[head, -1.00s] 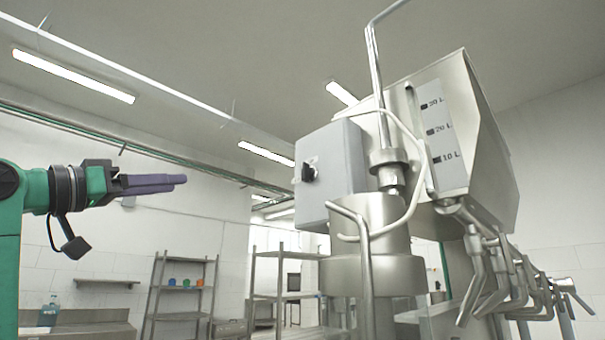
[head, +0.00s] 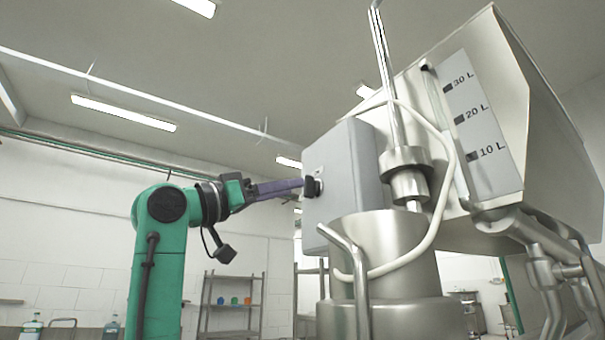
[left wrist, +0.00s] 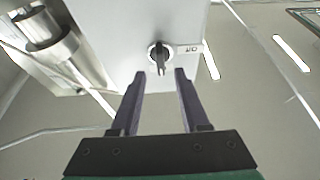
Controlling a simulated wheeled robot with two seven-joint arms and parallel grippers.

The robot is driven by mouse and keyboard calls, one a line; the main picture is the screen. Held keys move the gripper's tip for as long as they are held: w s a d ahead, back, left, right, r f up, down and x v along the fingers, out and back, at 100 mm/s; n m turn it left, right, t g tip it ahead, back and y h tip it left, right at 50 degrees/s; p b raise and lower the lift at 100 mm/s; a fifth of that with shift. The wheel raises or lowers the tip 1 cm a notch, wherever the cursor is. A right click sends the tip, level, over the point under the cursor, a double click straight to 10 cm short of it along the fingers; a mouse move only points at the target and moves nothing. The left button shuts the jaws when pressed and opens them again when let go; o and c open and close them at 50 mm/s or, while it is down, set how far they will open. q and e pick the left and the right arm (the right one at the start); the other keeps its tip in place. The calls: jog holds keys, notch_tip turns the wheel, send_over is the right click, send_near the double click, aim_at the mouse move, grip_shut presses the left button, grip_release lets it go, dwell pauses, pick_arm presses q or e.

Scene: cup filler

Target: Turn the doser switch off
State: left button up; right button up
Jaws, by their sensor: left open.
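The doser switch is a black rotary knob on the side of a grey control box (head: 345,176). In the head view the switch (head: 313,187) sits right at the tips of my left gripper (head: 300,186). In the left wrist view the switch (left wrist: 159,57) shows on a pale round base, just beyond and between the two open fingertips of my left gripper (left wrist: 159,76). Its handle lies roughly along the direction of the fingers. Small dark lettering is beside it on the box, too small to read surely. Nothing is held. My right gripper is in neither view.
A steel hopper (head: 545,140) with litre marks stands right of the box. A steel cylinder (head: 385,240), a bent pipe (head: 360,275) and a pale hose (head: 440,205) are close by. A shelf rack (head: 232,305) stands far behind.

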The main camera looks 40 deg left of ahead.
aim_at(309, 187)
pick_arm(q)
jog(key=p+x, duration=0.1)
jog(key=x, duration=0.3)
jog(key=shift+w, duration=0.2)
grip_shut()
pick_arm(e)
jog(key=shift+w+d+r, duration=0.2)
jog(key=shift+w+r, duration=0.6)
jog(key=shift+r, duration=0.25)
pick_arm(q)
jog(key=shift+n+y, duration=0.4)
jog(key=shift+n, duration=0.3)
jog(key=shift+d+r+n+g+y+p, duration=0.1)
jog(key=shift+n+g+y+p, duration=0.9)
jog(key=shift+n, duration=2.5)
jog(key=shift+a+n+g+y+p, duration=0.15)
jog(key=shift+n+y+p, duration=0.5)
jog(key=shift+n+y, duration=1.9)
jog(key=shift+d+r+n+g+y+p, duration=0.2)
jog(key=shift+n+g+p, duration=0.5)
jog(key=shift+n, duration=3.75)
pick_arm(e)
jog(key=shift+a+r, duration=0.1)
jog(key=shift+r, duration=2.3)
pick_arm(q)
jog(key=shift+f, duration=0.2)
